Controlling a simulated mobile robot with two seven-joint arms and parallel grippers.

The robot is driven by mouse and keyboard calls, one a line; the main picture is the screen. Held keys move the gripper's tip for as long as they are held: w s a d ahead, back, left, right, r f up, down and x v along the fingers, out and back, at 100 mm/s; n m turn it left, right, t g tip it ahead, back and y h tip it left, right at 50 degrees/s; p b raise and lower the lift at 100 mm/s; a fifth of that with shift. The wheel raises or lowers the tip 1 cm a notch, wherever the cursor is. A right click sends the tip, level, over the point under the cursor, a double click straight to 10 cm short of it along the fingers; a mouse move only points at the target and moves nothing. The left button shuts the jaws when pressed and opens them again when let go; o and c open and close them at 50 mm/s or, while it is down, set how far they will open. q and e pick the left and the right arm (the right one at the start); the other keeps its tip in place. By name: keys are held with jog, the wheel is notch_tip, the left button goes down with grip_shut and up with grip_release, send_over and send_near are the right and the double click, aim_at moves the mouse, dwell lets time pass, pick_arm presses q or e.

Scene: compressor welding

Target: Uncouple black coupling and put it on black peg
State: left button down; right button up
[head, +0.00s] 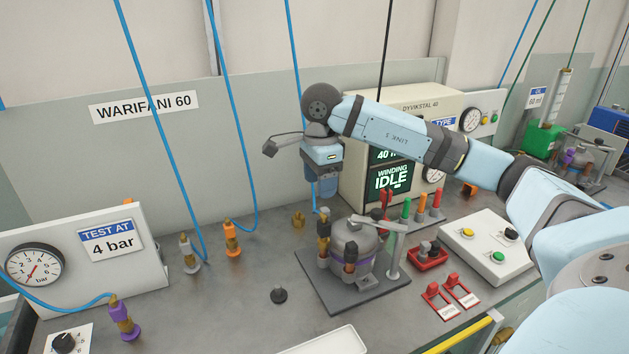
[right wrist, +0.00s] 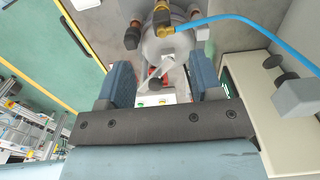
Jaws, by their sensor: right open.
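The compressor (head: 352,245) stands on a dark plate on the bench; its rounded top shows in the right wrist view (right wrist: 165,45). The hose end shows as brass in the right wrist view (right wrist: 174,20). A short black peg (head: 279,295) stands bare on the bench, front left of the compressor. My right gripper (head: 322,191) is open and empty, pointing down above the coupling. My left gripper is out of view.
Orange (head: 232,242), grey (head: 189,255) and purple (head: 123,318) couplings stand to the left. A brass peg (head: 299,220) is behind the compressor. Red switches (head: 440,300) and a button box (head: 487,246) are right. Blue hoses hang across the left. The bench between is clear.

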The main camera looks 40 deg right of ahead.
aim_at(320, 222)
notch_tip(320, 222, down, 14)
jog(key=shift+d+r+p, duration=0.1)
jog(key=shift+r+p, duration=0.1)
jog(key=shift+p, duration=0.3)
grip_shut()
jog(key=shift+r, duration=0.1)
dwell(0.4)
jog(key=shift+r, duration=0.15)
